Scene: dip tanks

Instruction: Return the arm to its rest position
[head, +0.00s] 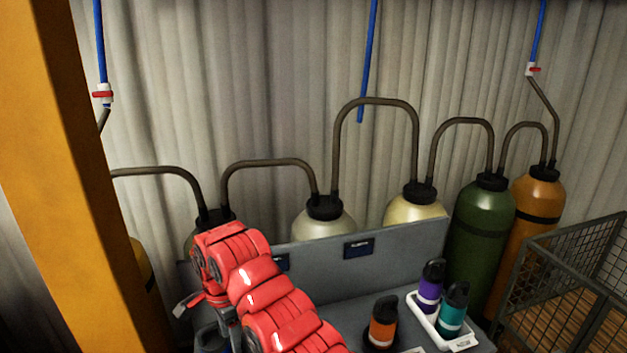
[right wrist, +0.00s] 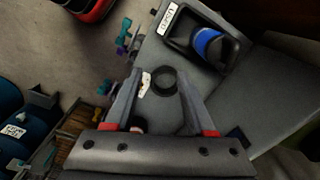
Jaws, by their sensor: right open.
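My right arm (head: 265,290) is red and reaches in from the bottom of the head view toward the left, over the grey bench. Its gripper is mostly hidden behind the arm there. In the right wrist view my right gripper (right wrist: 160,80) is open, with its two grey fingers apart over the bench top. A dark ring (right wrist: 163,94) shows between the fingers, with nothing visibly gripped. My left gripper is in neither view.
A blue bottle (right wrist: 209,46) sits in a labelled tray in the wrist view. On the bench are an orange bottle (head: 383,322), a purple bottle (head: 430,287) and a teal bottle (head: 453,310). A yellow post (head: 75,170) and a wire cage (head: 570,285) flank the bench.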

